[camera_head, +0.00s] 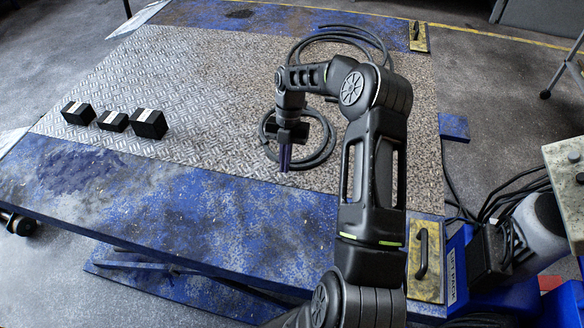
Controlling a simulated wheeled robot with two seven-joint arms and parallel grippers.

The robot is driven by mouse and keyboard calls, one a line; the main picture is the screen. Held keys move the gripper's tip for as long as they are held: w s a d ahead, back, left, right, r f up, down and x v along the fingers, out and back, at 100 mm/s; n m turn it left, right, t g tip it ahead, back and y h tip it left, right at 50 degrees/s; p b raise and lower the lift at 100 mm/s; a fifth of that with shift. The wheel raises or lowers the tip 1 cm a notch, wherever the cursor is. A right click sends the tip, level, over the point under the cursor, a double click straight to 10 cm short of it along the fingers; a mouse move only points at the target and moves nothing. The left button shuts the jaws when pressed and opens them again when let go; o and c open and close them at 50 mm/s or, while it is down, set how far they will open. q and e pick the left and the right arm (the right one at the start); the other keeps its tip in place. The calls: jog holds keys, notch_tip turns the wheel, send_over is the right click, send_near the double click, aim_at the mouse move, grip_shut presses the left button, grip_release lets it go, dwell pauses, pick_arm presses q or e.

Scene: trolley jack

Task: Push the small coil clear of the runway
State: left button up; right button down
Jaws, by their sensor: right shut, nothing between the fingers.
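The small coil (325,152), a black ring of cable or hose, lies on the grey tread-plate surface (200,90) right of the middle, which I take for the runway. My right gripper (285,165) points down at the left part of this coil. It is shut and holds nothing. The gripper and forearm hide part of the ring, and I cannot tell whether the fingers touch it. A larger black coil (345,34) lies farther back, partly over the far blue strip. My left gripper is not in view.
Three black blocks with pale stripes (112,120) sit on the left of the plate. Blue worn strips (190,200) border it at front and back. Yellow plates with handles (425,262) stand at the right corners. The middle-left of the plate is clear.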

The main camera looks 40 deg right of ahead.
jog(key=p+v, duration=0.2)
jog(key=v, duration=0.6)
jog(key=shift+w+a+p, duration=0.25)
jog(key=shift+w+p, duration=0.05)
jog(key=shift+p, duration=0.1)
